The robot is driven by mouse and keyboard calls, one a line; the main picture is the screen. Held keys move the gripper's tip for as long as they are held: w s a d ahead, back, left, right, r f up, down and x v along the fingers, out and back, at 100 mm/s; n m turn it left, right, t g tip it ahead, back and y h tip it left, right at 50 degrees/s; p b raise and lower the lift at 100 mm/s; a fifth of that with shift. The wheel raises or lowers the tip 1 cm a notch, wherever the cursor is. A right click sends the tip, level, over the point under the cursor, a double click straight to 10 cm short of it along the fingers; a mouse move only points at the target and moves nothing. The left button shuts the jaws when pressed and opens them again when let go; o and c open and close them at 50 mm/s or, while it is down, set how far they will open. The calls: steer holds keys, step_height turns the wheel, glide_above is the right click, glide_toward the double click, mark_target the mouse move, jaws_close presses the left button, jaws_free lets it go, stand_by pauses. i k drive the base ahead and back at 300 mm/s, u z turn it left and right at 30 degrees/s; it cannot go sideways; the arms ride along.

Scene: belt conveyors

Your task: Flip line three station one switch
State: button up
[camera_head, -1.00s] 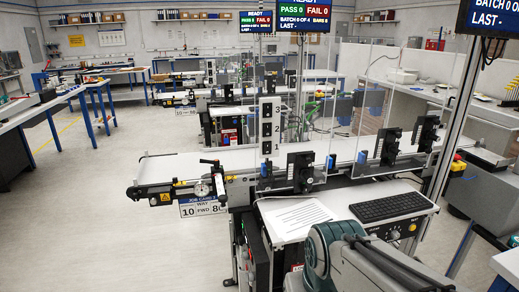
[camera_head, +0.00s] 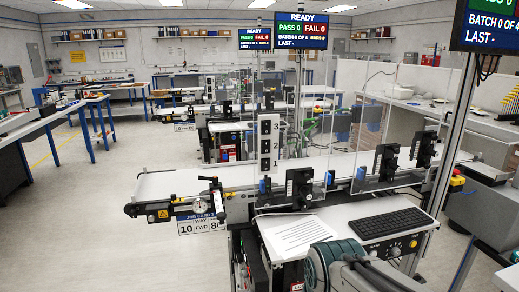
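A narrow upright panel (camera_head: 268,141) stands at the far side of the nearest belt conveyor, with black switches beside the numbers 3, 2 and 1 from top to bottom. The switch by number 1 (camera_head: 265,164) is the lowest. The switch positions are too small to tell. The nearest conveyor (camera_head: 165,186) carries a hanging job card (camera_head: 201,224) reading 10 FWD and a partly hidden number; I cannot tell which line it is. My gripper is not in view; only grey and green parts of my arm show at the bottom.
A shelf with a keyboard (camera_head: 390,222) and paper sheet (camera_head: 294,234) juts out in front of the conveyor. Clear guards and black camera-like units (camera_head: 300,187) stand along the belt. Further conveyors lie behind. Open floor (camera_head: 95,235) is at left.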

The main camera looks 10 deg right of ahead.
mark_target(265, 163)
steer(key=z, duration=0.55)
steer(key=k, duration=1.3)
steer(key=u, duration=0.15)
steer(key=i, duration=0.55)
steer(key=u, duration=0.7)
steer(key=i, duration=1.25)
steer(key=z, duration=0.7)
